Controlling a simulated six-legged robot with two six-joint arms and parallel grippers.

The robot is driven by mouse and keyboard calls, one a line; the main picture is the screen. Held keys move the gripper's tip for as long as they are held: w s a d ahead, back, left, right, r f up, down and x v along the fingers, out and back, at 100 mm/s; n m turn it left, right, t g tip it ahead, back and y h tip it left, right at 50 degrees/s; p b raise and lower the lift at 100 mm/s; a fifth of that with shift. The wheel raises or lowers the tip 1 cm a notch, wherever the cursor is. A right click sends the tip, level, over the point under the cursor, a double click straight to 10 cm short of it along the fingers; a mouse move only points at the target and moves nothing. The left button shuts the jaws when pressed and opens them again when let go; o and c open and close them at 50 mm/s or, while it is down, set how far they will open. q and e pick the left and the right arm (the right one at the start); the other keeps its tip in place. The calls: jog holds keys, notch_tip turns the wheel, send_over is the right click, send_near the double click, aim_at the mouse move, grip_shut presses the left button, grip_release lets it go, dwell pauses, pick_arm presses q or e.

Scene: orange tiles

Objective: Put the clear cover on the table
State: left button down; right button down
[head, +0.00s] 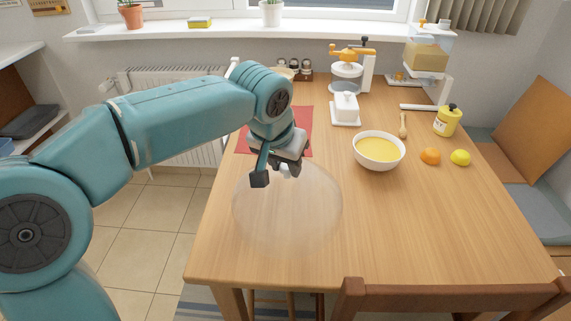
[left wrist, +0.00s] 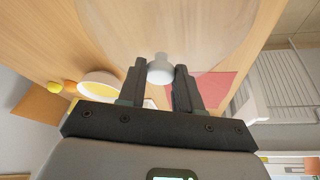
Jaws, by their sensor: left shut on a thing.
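The clear cover (head: 287,215) is a see-through dome with a pale knob on top, at the front left part of the wooden table (head: 430,235). My left gripper (head: 277,174) is above the dome and shut on its knob. In the left wrist view the knob (left wrist: 160,70) sits between the two dark fingers (left wrist: 160,82), and the dome (left wrist: 180,30) spreads beyond it. I cannot tell whether the dome's rim touches the table. My right gripper is not in view.
A red mat (head: 308,130) lies behind the cover. A white bowl of yellow food (head: 379,165), a white butter dish (head: 345,110), an orange (head: 430,156), a lemon (head: 460,158) and a yellow jar (head: 447,122) stand farther right. A chair back (head: 450,297) is at the front edge. The front right tabletop is clear.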

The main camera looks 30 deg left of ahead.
pick_arm(q)
jog(key=shift+f, duration=0.1)
jog(key=c, duration=0.8)
grip_release()
jog(key=shift+r, duration=0.45)
jog(key=p+v, duration=0.3)
jog(key=v, duration=0.8)
jog(key=shift+s+r, duration=0.15)
jog(key=shift+r, duration=0.05)
